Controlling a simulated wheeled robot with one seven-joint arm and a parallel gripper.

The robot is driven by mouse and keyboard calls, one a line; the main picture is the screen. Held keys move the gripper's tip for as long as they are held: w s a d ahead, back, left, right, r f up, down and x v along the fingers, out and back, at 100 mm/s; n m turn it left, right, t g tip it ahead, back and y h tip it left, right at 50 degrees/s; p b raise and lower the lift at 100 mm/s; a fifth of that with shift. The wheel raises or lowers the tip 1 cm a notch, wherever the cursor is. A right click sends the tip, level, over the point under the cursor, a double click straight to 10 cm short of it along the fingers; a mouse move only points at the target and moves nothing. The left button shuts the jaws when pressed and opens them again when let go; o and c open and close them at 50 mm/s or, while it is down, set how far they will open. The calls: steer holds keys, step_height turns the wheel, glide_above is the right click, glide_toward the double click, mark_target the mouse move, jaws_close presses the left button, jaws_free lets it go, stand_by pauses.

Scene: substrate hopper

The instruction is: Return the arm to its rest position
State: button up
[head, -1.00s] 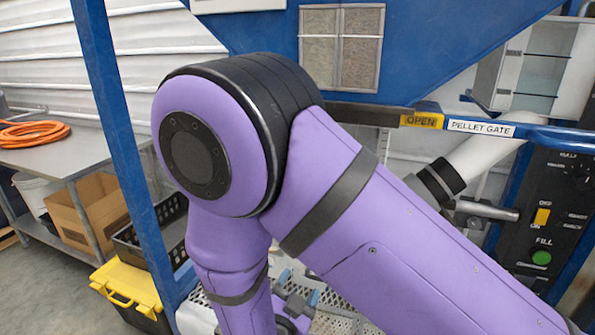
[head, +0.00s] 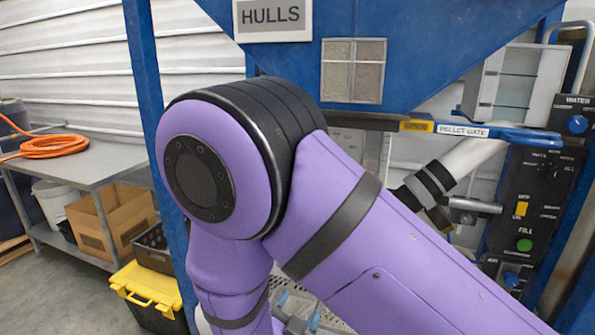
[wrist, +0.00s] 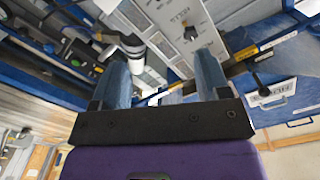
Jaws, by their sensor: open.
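My purple arm fills the middle of the head view, bent at a large joint with a black band. Its lower part runs down past the bottom edge, and my gripper is hidden or out of frame there. In the wrist view my gripper (wrist: 165,85) shows two blue-grey fingers standing apart on a black bar. Nothing is between the fingers. Beyond them are a pale pipe with a black collar and a grey control panel (wrist: 178,25), with no clear contact.
The blue hopper (head: 440,50) carries a HULLS sign (head: 272,17). The pellet gate bar (head: 480,132) and black control panel (head: 535,180) stand right. A yellow-lidded bin (head: 146,287), cardboard box (head: 120,222) and bench (head: 85,165) with orange hose (head: 55,146) lie left.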

steer(key=w+d+r+n+g+y, duration=0.1)
steer(key=w+d+r+g+y, duration=0.15)
steer(key=w+r, duration=0.3)
steer(key=w+d+r+g+y, duration=0.1)
steer(key=w+r+g+y, duration=0.1)
steer(key=w+r+y, duration=0.35)
steer(key=s+d+r+n+g+y, duration=0.1)
steer(key=s+d+r+n, duration=0.15)
steer(key=r, duration=0.25)
steer(key=s+d+r+n+g, duration=0.1)
steer(key=d+r, duration=0.3)
steer(key=r, duration=0.2)
steer(key=s+d+r+n+g+h, duration=0.1)
steer(key=s+d+r, duration=0.3)
steer(key=s+d, duration=0.6)
steer(key=s+d+r+n+g+h, duration=0.2)
steer(key=s+d+r+n+g, duration=0.2)
steer(key=s+d, duration=0.6)
steer(key=s+r, duration=0.1)
steer(key=s, duration=0.2)
steer(key=shift+s+d, duration=0.35)
steer(key=shift+o, duration=0.5)
